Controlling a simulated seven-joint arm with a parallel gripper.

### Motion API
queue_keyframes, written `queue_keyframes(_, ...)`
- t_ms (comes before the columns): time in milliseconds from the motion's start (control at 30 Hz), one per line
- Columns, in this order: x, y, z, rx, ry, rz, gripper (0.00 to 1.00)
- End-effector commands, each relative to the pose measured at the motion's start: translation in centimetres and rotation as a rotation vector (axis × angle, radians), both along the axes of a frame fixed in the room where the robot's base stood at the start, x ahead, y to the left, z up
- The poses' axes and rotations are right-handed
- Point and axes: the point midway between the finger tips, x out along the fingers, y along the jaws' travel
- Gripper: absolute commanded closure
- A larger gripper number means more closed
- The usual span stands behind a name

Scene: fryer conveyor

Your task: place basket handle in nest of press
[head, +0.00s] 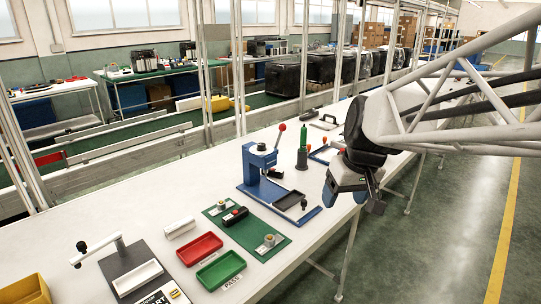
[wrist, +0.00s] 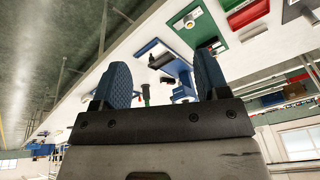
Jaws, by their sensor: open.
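The blue press (head: 255,168) stands on a blue base plate on the white table, with a red-knobbed lever. A black tray (head: 289,200) lies on its plate; I cannot tell which part is the nest. A black piece with red on it (head: 235,216) lies on the green mat (head: 216,212) left of the press. It may be the basket handle, but I cannot tell for sure. My gripper (head: 352,194) is open and empty, in the air right of the press. In the wrist view the fingers (wrist: 162,78) are apart, with the press (wrist: 180,68) beyond them.
Red (head: 199,248) and green (head: 221,270) trays lie at the front. A small stand with a black knob (head: 122,268) is at front left. A green upright tool (head: 302,158) stands behind the press. Metal posts (head: 240,70) line the table's far side.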

Motion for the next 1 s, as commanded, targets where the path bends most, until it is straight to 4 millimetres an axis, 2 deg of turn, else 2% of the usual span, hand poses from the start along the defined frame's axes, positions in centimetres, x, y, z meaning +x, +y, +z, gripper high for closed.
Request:
queue_keyframes(100,3.0,0.4,0.2,0.015,-0.002,0.04,0.32)
queue_keyframes(467,11.8,1.6,0.3,0.058,-0.022,0.162,0.32)
queue_keyframes(1000,25.0,3.3,-1.9,0.12,-0.073,0.336,0.32)
